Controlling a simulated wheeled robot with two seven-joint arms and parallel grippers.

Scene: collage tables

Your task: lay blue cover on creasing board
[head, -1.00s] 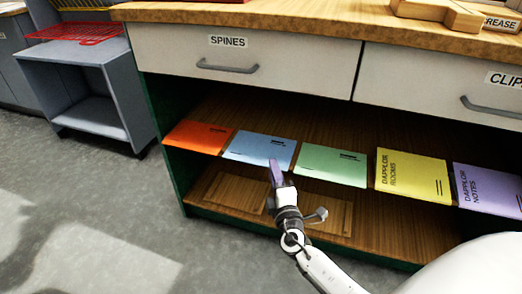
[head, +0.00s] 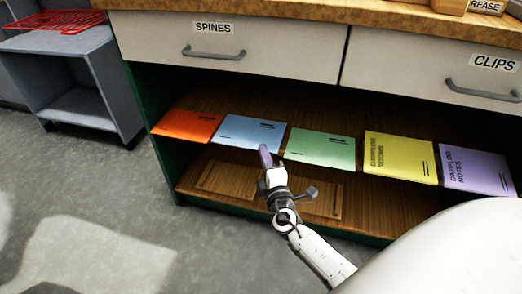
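The blue cover (head: 248,131) lies flat on the shelf under the drawers, between the orange and green covers. My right gripper (head: 265,157) is at the front edge of the blue cover, near its right corner. Its purple fingertip points at the cover, and I cannot tell whether it touches. The fingers are seen edge-on, so their opening is unclear. Part of a wooden piece (head: 449,5) and a label ending in "REASE" (head: 487,6) show on the worktop at the top right; most of that area is cut off. My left gripper is not in view.
Orange (head: 187,126), green (head: 320,149), yellow (head: 400,157) and purple (head: 477,170) covers share the shelf. Drawers marked SPINES (head: 212,27) and CLIPS (head: 495,63) are shut above it. A grey cart (head: 70,70) with a red rack (head: 57,21) stands left. Floor is clear at lower left.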

